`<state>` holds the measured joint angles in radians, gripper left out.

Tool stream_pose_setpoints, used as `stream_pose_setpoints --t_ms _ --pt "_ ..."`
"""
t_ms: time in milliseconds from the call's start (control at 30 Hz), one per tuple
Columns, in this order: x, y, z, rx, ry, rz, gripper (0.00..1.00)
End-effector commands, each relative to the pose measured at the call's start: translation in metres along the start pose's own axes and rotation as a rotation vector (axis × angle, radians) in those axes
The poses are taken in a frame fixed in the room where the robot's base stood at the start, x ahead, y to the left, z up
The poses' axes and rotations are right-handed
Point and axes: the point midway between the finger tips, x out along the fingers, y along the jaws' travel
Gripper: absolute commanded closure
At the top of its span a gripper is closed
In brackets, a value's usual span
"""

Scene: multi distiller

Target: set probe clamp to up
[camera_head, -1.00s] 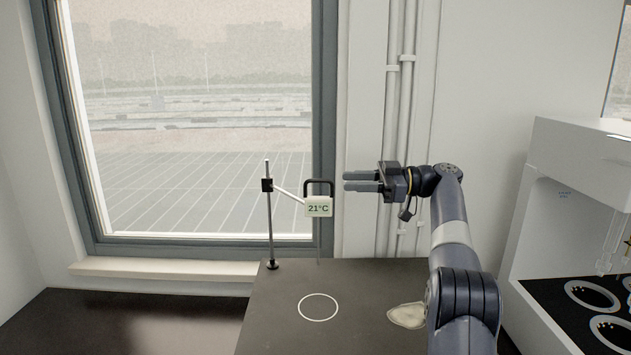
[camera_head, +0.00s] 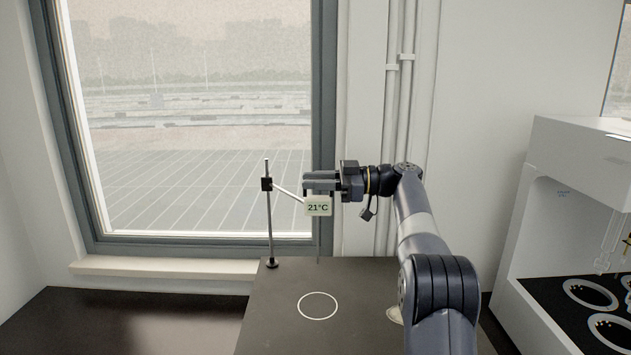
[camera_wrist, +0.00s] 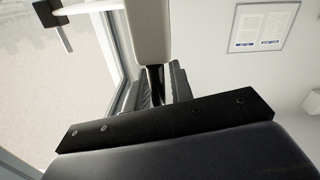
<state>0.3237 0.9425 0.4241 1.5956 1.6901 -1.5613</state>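The probe clamp is on a thin upright metal stand (camera_head: 268,215) in the head view. A slanted arm joins a black clamp block (camera_head: 266,184) on the rod to a pale display box (camera_head: 318,206) reading 21°C. A dark handle (camera_wrist: 156,84) rises from the box; in the head view my gripper covers most of it. My gripper (camera_head: 318,180) is level with the handle, its fingers (camera_wrist: 160,86) on either side of it. The fingers look open around the handle; firm contact cannot be seen. A thin probe hangs below the box.
The stand is on a dark raised platform (camera_head: 285,325) with a white ring (camera_head: 317,306) marked on it. A window (camera_head: 195,120) is behind. A white cabinet (camera_head: 570,210) with round holders stands at the right. Free air lies left of the stand.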

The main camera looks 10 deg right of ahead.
Motion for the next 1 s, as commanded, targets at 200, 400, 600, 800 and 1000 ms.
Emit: stream_pose_setpoints --t_ms 200,400,600,800,1000 --pt "0.0 0.0 0.0 0.0 0.0 0.0 0.96" --pt "0.0 0.0 0.0 -0.001 0.001 0.001 1.0" --pt "0.0 0.0 -0.001 -0.001 0.001 0.002 1.0" --pt "0.0 0.002 -0.01 -0.004 0.001 0.003 1.0" --pt "0.0 0.006 -0.028 -0.003 0.001 0.003 1.0"
